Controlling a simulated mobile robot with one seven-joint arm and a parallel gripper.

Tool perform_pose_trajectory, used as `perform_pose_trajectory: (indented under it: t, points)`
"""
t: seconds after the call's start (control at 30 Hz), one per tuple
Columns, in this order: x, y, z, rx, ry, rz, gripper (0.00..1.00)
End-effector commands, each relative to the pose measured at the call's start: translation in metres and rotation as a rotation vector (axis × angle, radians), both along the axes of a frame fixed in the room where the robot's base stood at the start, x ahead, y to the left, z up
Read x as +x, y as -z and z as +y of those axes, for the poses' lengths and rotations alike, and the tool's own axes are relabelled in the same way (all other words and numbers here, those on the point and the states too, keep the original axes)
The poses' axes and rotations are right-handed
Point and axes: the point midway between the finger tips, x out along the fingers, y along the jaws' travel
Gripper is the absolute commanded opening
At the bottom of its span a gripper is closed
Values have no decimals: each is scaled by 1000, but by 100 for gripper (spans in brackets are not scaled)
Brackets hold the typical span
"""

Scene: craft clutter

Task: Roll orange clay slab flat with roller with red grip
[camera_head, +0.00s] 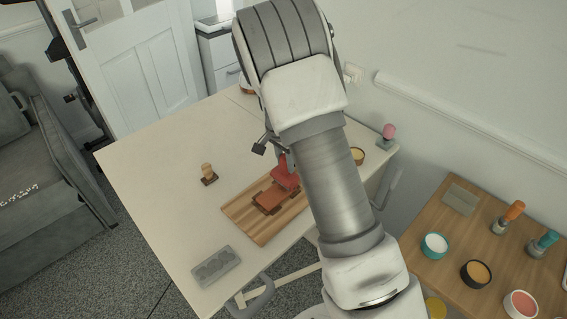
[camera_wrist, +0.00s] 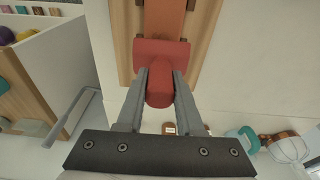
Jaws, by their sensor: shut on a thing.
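The orange clay slab (camera_head: 270,201) lies on a striped wooden board (camera_head: 243,223) on the pale table, with dark brown pieces around it. In the wrist view the slab (camera_wrist: 165,17) shows at the top, running out of frame. The roller with red grip (camera_head: 287,183) is at the slab's upper right end. In the wrist view my gripper (camera_wrist: 159,86) is shut on the roller's red grip (camera_wrist: 159,85), one finger on each side. The roller's wide red part (camera_wrist: 162,50) lies across the slab's near end; I cannot tell whether it presses on it.
A small stamp-like tool (camera_head: 208,174) and a grey mould tray (camera_head: 216,265) stand on the table left of and below the board. A pink-topped tool (camera_head: 388,132) is at the right corner. A wooden side table (camera_head: 411,256) holds several pots and tools. The table's left part is clear.

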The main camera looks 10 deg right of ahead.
Motion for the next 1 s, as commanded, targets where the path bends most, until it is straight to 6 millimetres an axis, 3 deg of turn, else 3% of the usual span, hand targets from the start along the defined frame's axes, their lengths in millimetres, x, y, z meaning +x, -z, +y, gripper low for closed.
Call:
perform_pose_trajectory:
  t: [0.3, 0.67, 1.0]
  points:
    - [12, 5, -19, 0, 1, 3, 0]
    - [13, 4, -19, 2, 0, 6, 0]
    - [14, -27, -19, 1, 0, 1, 0]
